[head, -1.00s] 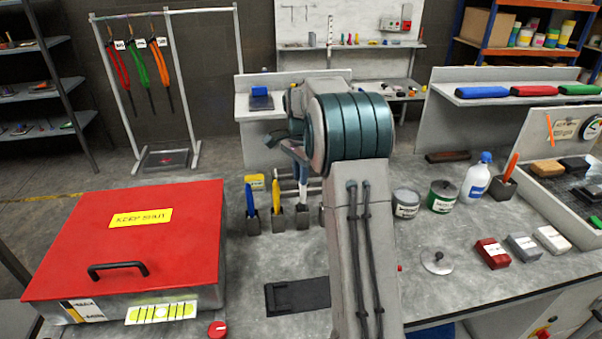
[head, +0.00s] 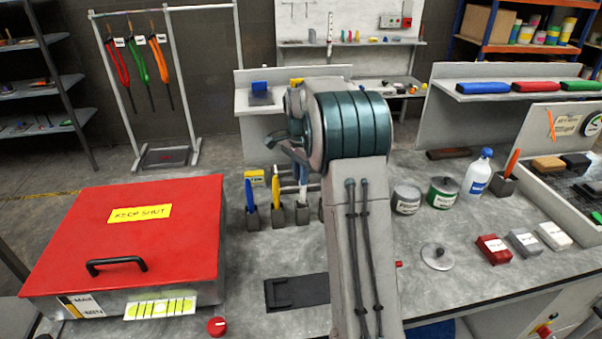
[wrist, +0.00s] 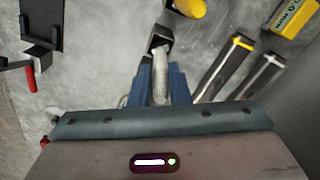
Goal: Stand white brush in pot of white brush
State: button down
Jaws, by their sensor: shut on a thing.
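My gripper (wrist: 158,85) is shut on the white brush (wrist: 160,75), whose pale handle shows between the blue fingers in the wrist view. The brush's lower end is at the mouth of a small dark pot (wrist: 157,38). In the head view the white brush (head: 303,192) is upright at this grey pot (head: 303,216), third from the left in the row. I cannot tell how deep it sits or whether it touches the bottom. My arm hides part of the gripper in the head view.
A pot with a yellow brush (head: 276,190) and one with a blue brush (head: 250,197) stand close to the left. A yellow box (head: 254,178) lies behind. A black tray (head: 297,292) lies in front. Tins (head: 406,200) stand to the right.

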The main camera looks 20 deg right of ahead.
jog(key=shift+f, duration=0.2)
jog(key=c, duration=1.3)
grip_release()
jog(key=shift+r, duration=0.15)
notch_tip(320, 180, up, 14)
jog(key=shift+f+b, duration=0.2)
jog(key=shift+b, duration=0.15)
